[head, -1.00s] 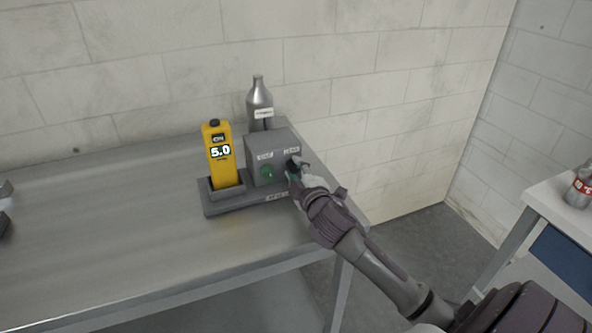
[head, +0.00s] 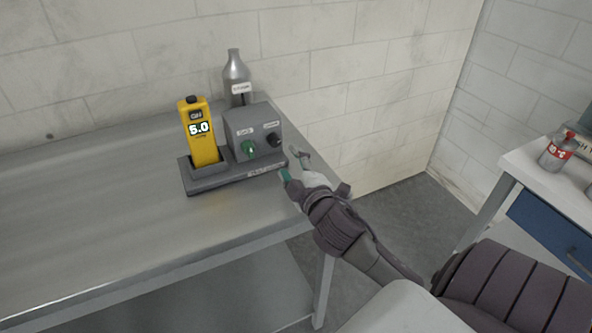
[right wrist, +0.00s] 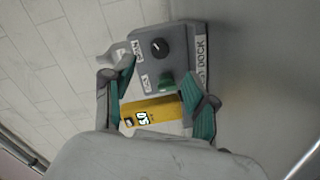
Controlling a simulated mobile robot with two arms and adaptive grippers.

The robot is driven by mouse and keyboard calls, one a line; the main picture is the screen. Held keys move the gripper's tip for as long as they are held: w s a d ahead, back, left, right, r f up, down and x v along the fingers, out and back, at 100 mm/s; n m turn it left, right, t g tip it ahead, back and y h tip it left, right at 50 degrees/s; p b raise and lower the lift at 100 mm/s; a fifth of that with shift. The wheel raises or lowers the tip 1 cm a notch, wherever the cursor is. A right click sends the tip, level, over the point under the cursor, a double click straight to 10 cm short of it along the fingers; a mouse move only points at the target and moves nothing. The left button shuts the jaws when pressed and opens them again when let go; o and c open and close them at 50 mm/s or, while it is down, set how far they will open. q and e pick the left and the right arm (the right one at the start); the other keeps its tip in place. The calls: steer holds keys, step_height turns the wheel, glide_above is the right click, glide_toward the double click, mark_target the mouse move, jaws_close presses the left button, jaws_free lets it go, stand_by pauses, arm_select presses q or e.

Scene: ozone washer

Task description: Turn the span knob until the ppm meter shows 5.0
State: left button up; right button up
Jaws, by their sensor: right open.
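The yellow ppm meter (head: 202,143) stands upright in the grey dock (head: 215,183) and its display reads 5.0. It also shows in the right wrist view (right wrist: 160,110). The grey control box beside it carries a green knob (head: 249,149) on the left and a black knob (head: 273,140) on the right, each under a small label; which one is the span knob I cannot read for sure. Both knobs show in the right wrist view, black (right wrist: 159,47) and green (right wrist: 166,82). My right gripper (head: 291,164) is open and empty, apart from the knobs, in front and right of the box. My left gripper is not in view.
A silver gas bottle (head: 236,76) stands behind the box by the wall. The metal table (head: 110,220) is clear to the left. A white bench (head: 535,158) with a red-labelled bottle (head: 558,150) stands at the right.

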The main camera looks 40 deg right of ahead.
steer(key=shift+v, duration=1.4)
